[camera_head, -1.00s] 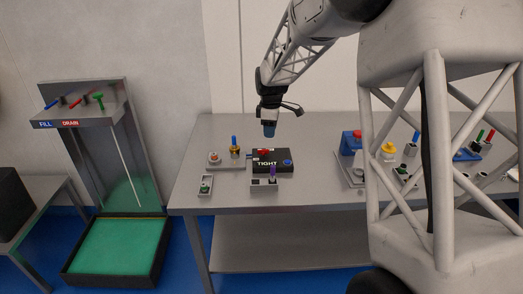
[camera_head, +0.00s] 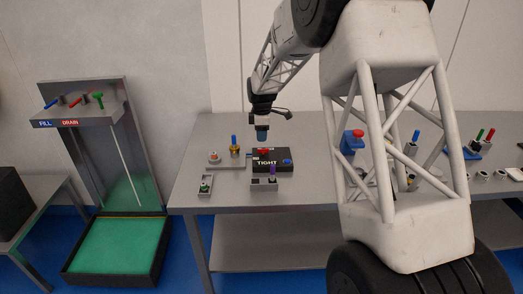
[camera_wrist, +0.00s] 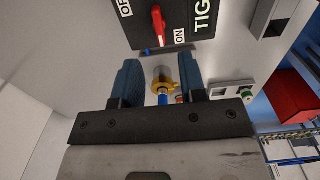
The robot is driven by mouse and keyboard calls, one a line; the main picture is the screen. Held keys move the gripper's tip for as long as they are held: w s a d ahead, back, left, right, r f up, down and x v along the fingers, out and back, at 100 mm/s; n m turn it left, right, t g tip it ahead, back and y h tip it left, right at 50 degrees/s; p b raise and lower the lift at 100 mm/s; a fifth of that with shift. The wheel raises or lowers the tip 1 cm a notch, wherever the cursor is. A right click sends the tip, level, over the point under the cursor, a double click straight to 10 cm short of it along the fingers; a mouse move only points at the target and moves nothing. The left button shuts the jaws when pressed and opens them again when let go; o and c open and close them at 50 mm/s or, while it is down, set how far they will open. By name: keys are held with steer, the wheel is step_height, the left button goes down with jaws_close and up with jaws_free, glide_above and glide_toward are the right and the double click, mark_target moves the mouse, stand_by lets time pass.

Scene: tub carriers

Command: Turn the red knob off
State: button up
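The red knob (camera_head: 264,152) sits on top of a black box (camera_head: 283,164) marked TIGHT, on the grey bench. In the wrist view the red knob (camera_wrist: 158,26) is a narrow handle between the OFF and ON labels, at the top edge beyond my fingertips. My gripper (camera_head: 262,137) points down above the back of the box, apart from the knob. In the wrist view my gripper (camera_wrist: 161,78) has its two blue fingers spread with nothing held. A brass fitting with a blue handle (camera_wrist: 163,82) shows in the gap, below the fingers.
The brass fitting (camera_head: 235,150) stands left of the box. A purple-handled unit (camera_head: 268,183) and a small green-button box (camera_head: 205,187) are in front. A blue stand with a red top (camera_head: 352,142) is to the right. Bare bench (camera_head: 310,183) lies right of the box.

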mark_target(262, 149)
steer(key=shift+f, duration=3.8)
steer(key=shift+c, duration=0.3)
jaws_close()
